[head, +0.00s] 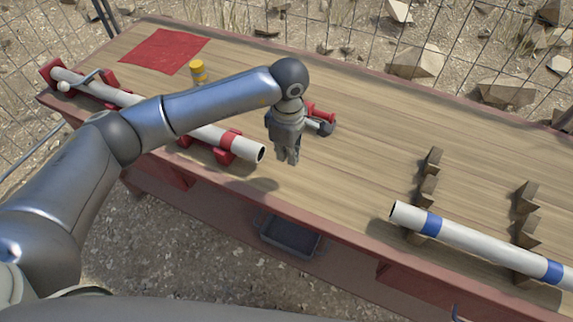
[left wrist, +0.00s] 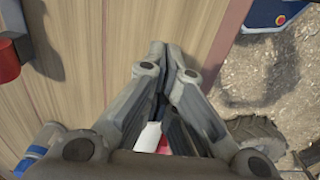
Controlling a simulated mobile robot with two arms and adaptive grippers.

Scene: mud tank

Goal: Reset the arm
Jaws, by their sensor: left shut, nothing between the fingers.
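My left arm comes in from the left in the head view, bent over the table. My left gripper (head: 288,158) points down above the wooden table, right of the open end of the red-banded white pipe (head: 243,147). It is shut and holds nothing. In the left wrist view its fingers (left wrist: 164,48) meet over the table's edge. A red-handled item (head: 320,111) lies partly hidden behind the gripper. Whether the gripper touches the table cannot be told for sure; it seems to hang above it. My right gripper is not in view.
A blue-banded white pipe (head: 480,243) rests on wooden supports (head: 427,188) at right. A red cloth (head: 165,51) and a yellow-topped cylinder (head: 198,72) are at far left. A dark tray (head: 289,237) is below the table's front edge.

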